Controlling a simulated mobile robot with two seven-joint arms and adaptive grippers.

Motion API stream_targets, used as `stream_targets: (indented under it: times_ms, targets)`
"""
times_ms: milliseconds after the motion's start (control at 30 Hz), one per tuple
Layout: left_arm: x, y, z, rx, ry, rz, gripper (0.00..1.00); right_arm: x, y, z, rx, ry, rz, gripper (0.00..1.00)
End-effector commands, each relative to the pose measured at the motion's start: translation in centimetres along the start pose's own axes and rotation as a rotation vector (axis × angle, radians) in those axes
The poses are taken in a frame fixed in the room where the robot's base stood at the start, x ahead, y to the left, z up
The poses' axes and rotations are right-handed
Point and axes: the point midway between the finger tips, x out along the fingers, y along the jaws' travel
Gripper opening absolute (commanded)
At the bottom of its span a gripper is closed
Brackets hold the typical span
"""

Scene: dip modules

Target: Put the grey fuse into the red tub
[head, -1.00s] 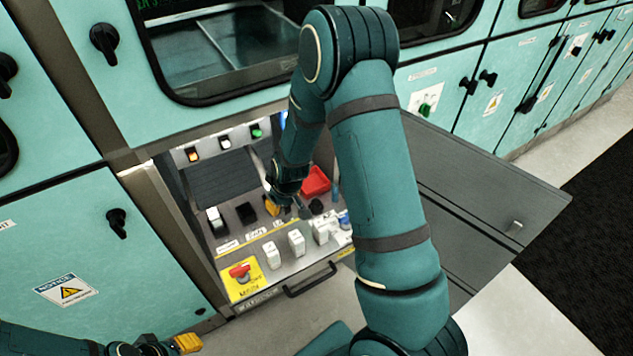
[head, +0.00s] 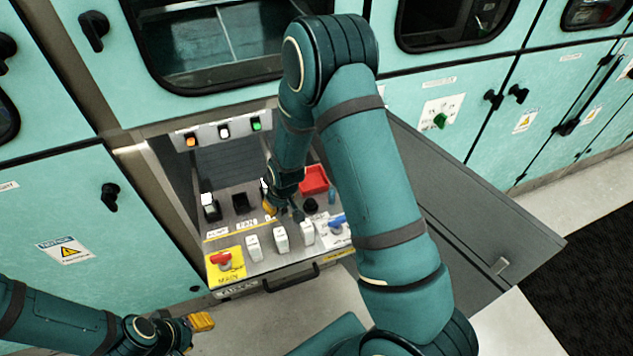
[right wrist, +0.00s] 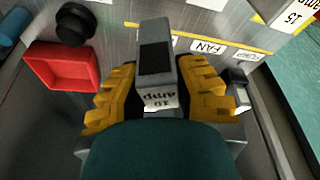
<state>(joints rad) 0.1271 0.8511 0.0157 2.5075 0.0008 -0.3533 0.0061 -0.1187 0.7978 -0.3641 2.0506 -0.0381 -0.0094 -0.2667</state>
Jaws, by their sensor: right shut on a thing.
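The grey fuse (right wrist: 156,60), a block with a dark top and a "10 amp" label, sits between the yellow fingers of my right gripper (right wrist: 155,95), which is shut on it. In the head view my right gripper (head: 279,208) is over the panel, partly hidden by my own arm, and the fuse is hard to make out there. The red tub (head: 315,180) is behind and to the right of this gripper. It is at the left in the right wrist view (right wrist: 62,68) and looks empty. My left gripper (head: 202,322) is low at the left, away from the panel; its finger gap is unclear.
Several pale fuse blocks (head: 281,239) stand along the panel front. A red switch on a yellow plate (head: 222,260) is at front left. A round black knob (right wrist: 75,22) is close to the tub. A blue-handled item (head: 337,220) is at the right.

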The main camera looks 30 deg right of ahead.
Motion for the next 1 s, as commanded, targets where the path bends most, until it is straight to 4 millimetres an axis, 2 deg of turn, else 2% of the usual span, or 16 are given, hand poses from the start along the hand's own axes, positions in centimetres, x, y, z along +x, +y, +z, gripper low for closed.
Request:
stream_targets:
  times_ms: [167, 267, 800, 1000]
  targets:
    - [0.0, 0.0, 0.0, 0.0, 0.0, 0.0, 0.46, 0.2, -0.1, -0.2, -0.001, 0.001, 0.0, 0.0]
    - [0.1, -0.1, 0.0, 0.0, 0.0, 0.0, 0.46, 0.4, 1.0, -0.6, 0.002, 0.002, 0.0, 0.0]
    - [1.0, -0.4, 0.4, 0.002, -0.009, 0.001, 0.46, 1.7, 13.2, -4.6, 0.003, 0.003, 0.002, 0.0]
    - [1.2, -0.5, 0.5, 0.003, -0.011, 0.001, 0.46, 2.0, 16.1, -5.6, -0.001, 0.001, 0.0, 0.0]
